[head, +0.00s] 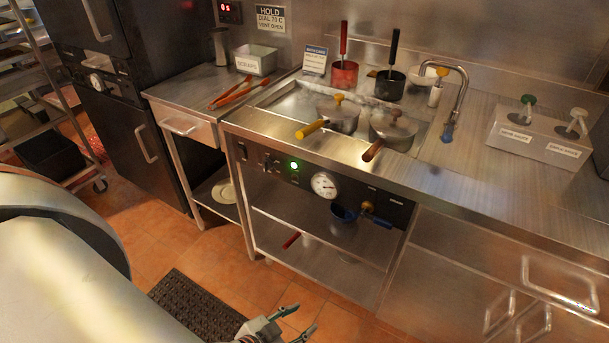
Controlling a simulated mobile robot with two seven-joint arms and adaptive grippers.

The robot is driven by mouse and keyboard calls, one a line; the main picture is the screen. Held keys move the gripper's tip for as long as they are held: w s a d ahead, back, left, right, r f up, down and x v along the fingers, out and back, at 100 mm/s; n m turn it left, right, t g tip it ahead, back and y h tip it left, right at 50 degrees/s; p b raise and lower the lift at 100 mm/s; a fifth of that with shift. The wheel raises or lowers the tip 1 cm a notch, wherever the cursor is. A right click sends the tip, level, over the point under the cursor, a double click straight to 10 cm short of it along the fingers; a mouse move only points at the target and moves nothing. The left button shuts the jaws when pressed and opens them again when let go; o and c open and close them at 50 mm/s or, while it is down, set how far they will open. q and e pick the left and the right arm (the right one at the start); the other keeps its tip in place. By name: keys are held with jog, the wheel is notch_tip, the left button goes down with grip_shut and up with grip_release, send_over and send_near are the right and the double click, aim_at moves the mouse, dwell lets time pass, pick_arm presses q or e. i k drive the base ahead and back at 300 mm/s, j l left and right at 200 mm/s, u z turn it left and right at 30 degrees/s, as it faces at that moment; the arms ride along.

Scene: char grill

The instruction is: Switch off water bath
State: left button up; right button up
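The water bath (262,121) is a steel basin set in the counter, with several handled pots in and around it. Its black front panel (350,193) carries a lit green light (294,165), a round white dial (324,185) and small dark controls (266,162) left of the light. Their exact setting is too small to read. A blue-handled valve (376,215) with a brass-coloured part sits lower right on the panel. My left gripper (295,322) is at the bottom edge, low in front of the bath and well apart from the panel. Its fingers are spread and empty. My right gripper is out of view.
A shelf (310,250) lies under the panel. A side table (190,90) with orange tongs (230,93) and a scraps bin (256,58) stands left. A tap (455,95) and sauce pumps (540,135) are right. A dark mat (195,310) lies on the otherwise open tiled floor.

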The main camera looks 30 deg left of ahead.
aim_at(242, 151)
jog(key=u, duration=1.4)
